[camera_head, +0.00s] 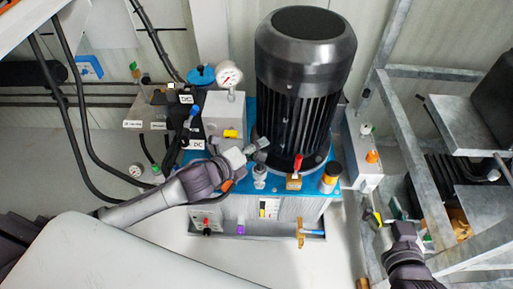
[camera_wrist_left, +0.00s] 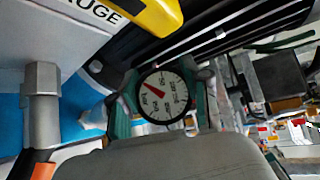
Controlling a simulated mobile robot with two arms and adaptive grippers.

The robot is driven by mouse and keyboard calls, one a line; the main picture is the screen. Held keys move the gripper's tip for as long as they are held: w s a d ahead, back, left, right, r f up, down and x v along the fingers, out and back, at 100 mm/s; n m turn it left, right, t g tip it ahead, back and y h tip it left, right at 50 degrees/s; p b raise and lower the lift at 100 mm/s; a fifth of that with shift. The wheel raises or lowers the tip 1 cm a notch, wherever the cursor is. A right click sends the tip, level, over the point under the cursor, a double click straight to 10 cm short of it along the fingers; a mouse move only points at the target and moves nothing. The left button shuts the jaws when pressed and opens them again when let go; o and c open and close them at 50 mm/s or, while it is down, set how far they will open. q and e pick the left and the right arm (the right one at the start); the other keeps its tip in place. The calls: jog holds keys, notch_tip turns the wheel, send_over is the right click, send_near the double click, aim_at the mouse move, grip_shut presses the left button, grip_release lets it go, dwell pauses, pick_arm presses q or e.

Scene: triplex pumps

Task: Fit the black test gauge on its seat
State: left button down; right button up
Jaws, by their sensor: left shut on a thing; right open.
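The black test gauge (camera_wrist_left: 162,97) shows its white dial, dark rim and red needle in the left wrist view. My left gripper (camera_wrist_left: 160,112) is shut on it, with green finger parts on both sides. In the head view, my left gripper (camera_head: 250,151) is above the blue pump deck, in front of the black motor. The gauge there is small and partly hidden by the gripper. A grey fitting (camera_head: 260,177) stands on the deck just below the gripper; I cannot tell whether it is the seat. My right gripper (camera_head: 379,218) is open and empty at the lower right.
The large black motor (camera_head: 302,90) stands close behind my left gripper. A white box (camera_head: 223,113) with a yellow tag carries another gauge (camera_head: 229,75). A red-handled valve (camera_head: 296,168) and a yellow-and-black cap (camera_head: 330,177) stand to the right. A metal frame (camera_head: 410,135) is at the right.

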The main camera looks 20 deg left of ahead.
pick_arm(q)
jog(key=shift+r, duration=0.1)
jog(key=c, duration=0.8)
grip_release()
jog(key=o, duration=0.3)
jog(key=shift+o, duration=0.2)
jog(key=shift+s, duration=0.1)
jog(key=shift+s+a, duration=0.15)
jog(key=v, duration=1.1)
jog(key=shift+s, duration=0.2)
jog(key=shift+r, duration=0.1)
